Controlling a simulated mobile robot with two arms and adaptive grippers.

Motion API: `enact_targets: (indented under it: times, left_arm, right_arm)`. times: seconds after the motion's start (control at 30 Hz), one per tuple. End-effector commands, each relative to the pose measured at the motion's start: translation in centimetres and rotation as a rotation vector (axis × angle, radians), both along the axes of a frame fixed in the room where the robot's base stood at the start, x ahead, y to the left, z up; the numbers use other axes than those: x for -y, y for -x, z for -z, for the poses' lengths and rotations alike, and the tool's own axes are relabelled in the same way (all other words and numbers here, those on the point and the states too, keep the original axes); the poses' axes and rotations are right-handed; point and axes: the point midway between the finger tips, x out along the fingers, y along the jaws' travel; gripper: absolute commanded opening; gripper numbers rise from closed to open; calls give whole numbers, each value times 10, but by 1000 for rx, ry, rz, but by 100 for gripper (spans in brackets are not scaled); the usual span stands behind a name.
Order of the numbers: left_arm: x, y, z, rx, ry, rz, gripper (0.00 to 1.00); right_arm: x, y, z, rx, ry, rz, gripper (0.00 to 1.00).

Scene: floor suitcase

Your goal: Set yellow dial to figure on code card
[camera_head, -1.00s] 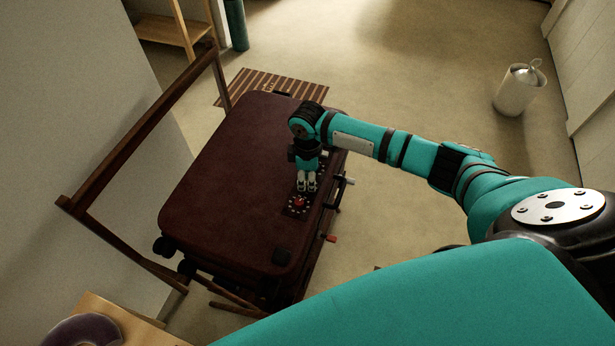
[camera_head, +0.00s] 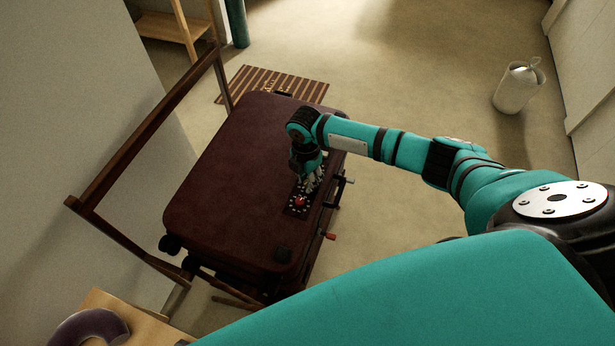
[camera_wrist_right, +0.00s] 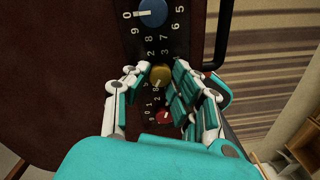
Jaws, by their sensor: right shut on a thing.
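The yellow dial (camera_wrist_right: 160,75) is on a dark panel with white figures, between a blue dial (camera_wrist_right: 152,12) and a red dial (camera_wrist_right: 163,117). My right gripper (camera_wrist_right: 157,72) is shut on the yellow dial, with fingers on both sides of it. In the head view my right gripper (camera_head: 313,182) is over the dial panel on the maroon suitcase (camera_head: 240,180) and hides the yellow dial. The red dial (camera_head: 299,202) shows just in front of it. I cannot read which figure the yellow dial points at. I cannot make out a code card. My left gripper is not in view.
The suitcase lies on a dark wooden folding rack (camera_head: 130,140) by the wall. A striped mat (camera_head: 275,84) lies beyond it. A purple object (camera_head: 85,328) rests on wood at lower left.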

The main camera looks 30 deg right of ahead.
Motion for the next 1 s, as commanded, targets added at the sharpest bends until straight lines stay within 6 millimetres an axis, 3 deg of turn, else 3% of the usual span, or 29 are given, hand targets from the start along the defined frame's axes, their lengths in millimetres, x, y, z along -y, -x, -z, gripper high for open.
enact_targets:
  times: [0.6,1.0]
  left_arm:
    - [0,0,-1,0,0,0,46]
    - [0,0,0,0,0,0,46]
  right_arm:
    - [-1,1,0,-1,-1,-571,0]
    - [-1,0,0,1,-1,-804,0]
